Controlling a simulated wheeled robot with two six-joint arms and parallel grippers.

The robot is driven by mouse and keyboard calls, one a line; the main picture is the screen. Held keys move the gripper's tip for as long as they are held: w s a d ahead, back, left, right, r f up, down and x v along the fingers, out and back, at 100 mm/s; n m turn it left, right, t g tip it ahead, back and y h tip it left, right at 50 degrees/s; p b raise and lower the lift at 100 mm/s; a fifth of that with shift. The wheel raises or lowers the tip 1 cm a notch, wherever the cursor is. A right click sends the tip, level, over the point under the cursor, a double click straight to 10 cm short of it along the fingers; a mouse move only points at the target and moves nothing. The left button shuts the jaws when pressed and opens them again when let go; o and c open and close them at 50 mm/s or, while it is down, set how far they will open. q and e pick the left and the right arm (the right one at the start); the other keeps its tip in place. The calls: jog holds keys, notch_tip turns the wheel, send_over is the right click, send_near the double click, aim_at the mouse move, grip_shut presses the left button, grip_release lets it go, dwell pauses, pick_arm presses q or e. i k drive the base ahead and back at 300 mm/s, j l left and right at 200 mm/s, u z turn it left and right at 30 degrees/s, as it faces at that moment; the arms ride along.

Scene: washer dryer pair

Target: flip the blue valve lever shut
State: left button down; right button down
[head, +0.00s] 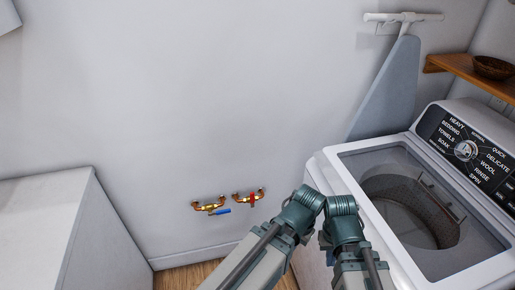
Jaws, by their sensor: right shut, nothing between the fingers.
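The blue valve lever (219,212) is on the left brass valve (208,206), low on the white wall. It lies nearly level, roughly along the pipe, with its free end pointing right. A red lever (252,199) stands upright across the brass valve to its right. My right arm comes up from the bottom and bends at teal joints to the right of the valves. My right gripper (326,241) shows only in small part behind my arm links; it is shut and empty, apart from the blue lever. My left gripper is not in view.
A top-loading washer (330,167) with an open drum stands at the right. A white appliance (45,225) stands at the left. An ironing board (388,90) hangs on the wall above the washer, beside a wooden shelf (455,66) with a bowl (494,68). The wall around the valves is clear.

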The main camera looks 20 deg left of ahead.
aim_at(226, 211)
jog(key=i+j+u, duration=0.3)
jog(key=j, duration=0.3)
jog(key=i+j+u, duration=0.3)
jog(key=i+j, duration=0.2)
jog(key=k+u, duration=0.25)
jog(key=k, duration=0.25)
jog(key=k+j+u, duration=0.2)
jog(key=k+j, duration=0.25)
jog(key=k, duration=0.05)
